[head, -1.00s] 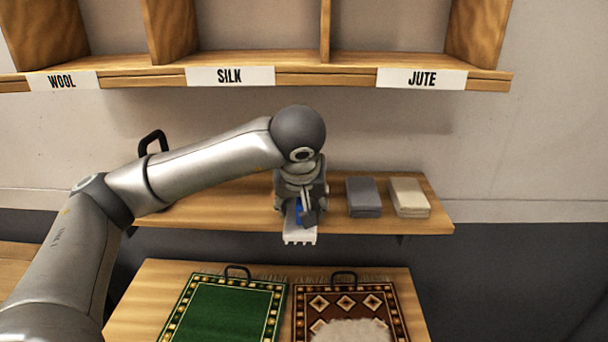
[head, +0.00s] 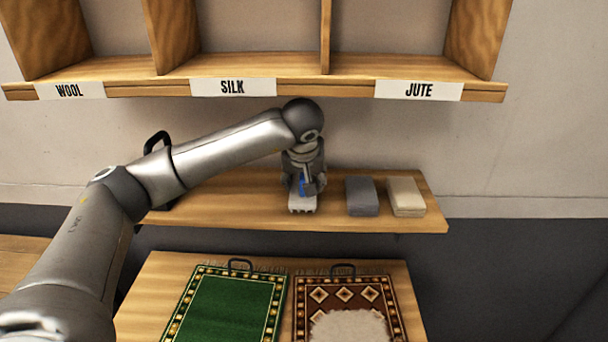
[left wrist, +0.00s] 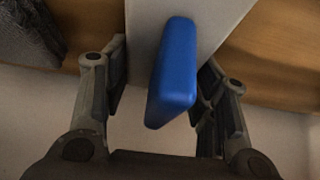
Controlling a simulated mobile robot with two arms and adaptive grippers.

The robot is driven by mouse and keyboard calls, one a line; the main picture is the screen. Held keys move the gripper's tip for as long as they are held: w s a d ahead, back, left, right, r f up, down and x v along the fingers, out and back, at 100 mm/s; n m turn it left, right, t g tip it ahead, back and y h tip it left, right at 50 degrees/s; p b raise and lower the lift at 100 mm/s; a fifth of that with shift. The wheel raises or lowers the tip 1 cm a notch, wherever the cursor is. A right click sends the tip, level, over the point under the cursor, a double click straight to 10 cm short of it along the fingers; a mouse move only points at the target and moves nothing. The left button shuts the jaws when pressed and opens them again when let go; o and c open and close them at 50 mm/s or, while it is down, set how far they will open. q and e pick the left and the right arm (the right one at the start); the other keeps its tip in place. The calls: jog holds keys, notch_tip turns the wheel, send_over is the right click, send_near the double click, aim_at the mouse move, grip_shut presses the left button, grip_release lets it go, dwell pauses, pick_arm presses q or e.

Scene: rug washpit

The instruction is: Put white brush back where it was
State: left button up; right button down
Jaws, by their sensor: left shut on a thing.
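The white brush (head: 302,206) has a blue grip and white bristles. My left gripper (head: 304,184) is shut on its blue grip, with the bristles facing down. The brush is at the wooden wall shelf (head: 240,212), left of the folded cloths; I cannot tell whether its bristles touch the shelf. In the left wrist view the blue grip (left wrist: 174,75) sits between the fingers, with the white brush body (left wrist: 205,18) beyond it. My right gripper is not in view.
A grey folded stack (head: 362,196) and a beige one (head: 406,196) lie on the shelf to the right. A green rug (head: 225,307) and a brown patterned rug (head: 345,294) lie on the table below. Cubbies labelled WOOL, SILK (head: 233,87) and JUTE hang above.

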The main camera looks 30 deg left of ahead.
pick_arm(q)
jog(key=shift+f, duration=0.15)
jog(key=o, duration=1.2)
jog(key=shift+o, duration=0.3)
